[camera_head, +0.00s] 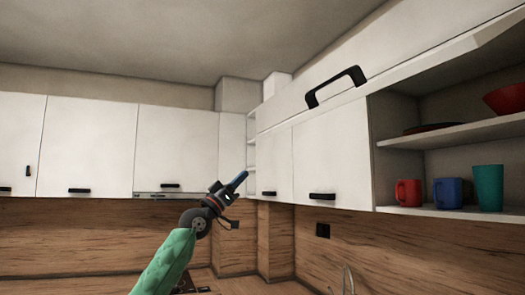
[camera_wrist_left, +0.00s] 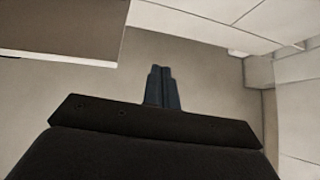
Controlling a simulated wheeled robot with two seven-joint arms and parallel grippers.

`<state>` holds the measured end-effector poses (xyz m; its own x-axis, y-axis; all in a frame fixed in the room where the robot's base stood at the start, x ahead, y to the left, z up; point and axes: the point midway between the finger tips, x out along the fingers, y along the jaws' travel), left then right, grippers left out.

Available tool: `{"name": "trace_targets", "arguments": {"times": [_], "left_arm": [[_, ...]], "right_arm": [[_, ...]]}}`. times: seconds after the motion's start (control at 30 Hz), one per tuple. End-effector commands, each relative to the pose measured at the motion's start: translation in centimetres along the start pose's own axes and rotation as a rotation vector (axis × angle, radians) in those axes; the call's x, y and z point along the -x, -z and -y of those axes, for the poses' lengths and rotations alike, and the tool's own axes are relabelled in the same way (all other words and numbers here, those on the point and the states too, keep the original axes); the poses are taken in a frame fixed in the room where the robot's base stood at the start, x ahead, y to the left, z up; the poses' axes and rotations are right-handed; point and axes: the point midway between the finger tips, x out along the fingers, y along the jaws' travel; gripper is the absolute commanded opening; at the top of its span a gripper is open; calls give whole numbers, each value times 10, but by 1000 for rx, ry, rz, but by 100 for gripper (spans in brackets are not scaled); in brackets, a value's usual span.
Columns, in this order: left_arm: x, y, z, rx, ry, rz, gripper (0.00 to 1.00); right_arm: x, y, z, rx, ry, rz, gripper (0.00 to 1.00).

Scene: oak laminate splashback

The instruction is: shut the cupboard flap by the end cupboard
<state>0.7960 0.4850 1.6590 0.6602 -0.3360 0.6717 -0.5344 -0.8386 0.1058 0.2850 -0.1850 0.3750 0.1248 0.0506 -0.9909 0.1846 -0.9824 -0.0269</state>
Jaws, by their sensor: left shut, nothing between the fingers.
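The cupboard flap (camera_head: 420,48) is a long white panel at the upper right of the head view, raised above an open cupboard. Its black bar handle (camera_head: 336,86) is near its left part. The open cupboard's shelves (camera_head: 450,135) show below it. My left gripper (camera_head: 238,183) is shut and empty, pointing up and right, below and left of the handle in the picture, apart from it. In the left wrist view its closed dark fingers (camera_wrist_left: 162,88) touch nothing visible. My right gripper is not in view.
Red (camera_head: 408,193) and blue (camera_head: 447,193) mugs and a teal cup (camera_head: 489,188) stand on the lower shelf, a red bowl (camera_head: 507,98) above. Closed white cupboards (camera_head: 88,145) line the left wall. A tap (camera_head: 347,281) shows below. Free air surrounds my gripper.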

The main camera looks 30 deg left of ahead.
Motion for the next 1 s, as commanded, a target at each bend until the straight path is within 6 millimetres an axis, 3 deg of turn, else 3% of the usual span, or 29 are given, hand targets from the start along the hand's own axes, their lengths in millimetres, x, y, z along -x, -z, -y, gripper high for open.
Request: {"name": "trace_targets", "arguments": {"times": [0.03,0.1,0.2,0.3,0.53,1.0], "left_arm": [[-2,29,-21,-6,-37,-29,0],[-3,61,-44,-6,-78,-59,0],[-3,92,-68,-8,-119,-87,0],[-3,106,-80,-6,-139,-100,0],[-13,113,-84,-5,-143,-103,0],[-54,117,-90,-6,-143,-103,0]], "right_arm": [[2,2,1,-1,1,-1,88],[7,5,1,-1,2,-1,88],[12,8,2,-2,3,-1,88],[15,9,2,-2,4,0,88],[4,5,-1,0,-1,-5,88],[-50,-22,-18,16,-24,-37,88]]}}
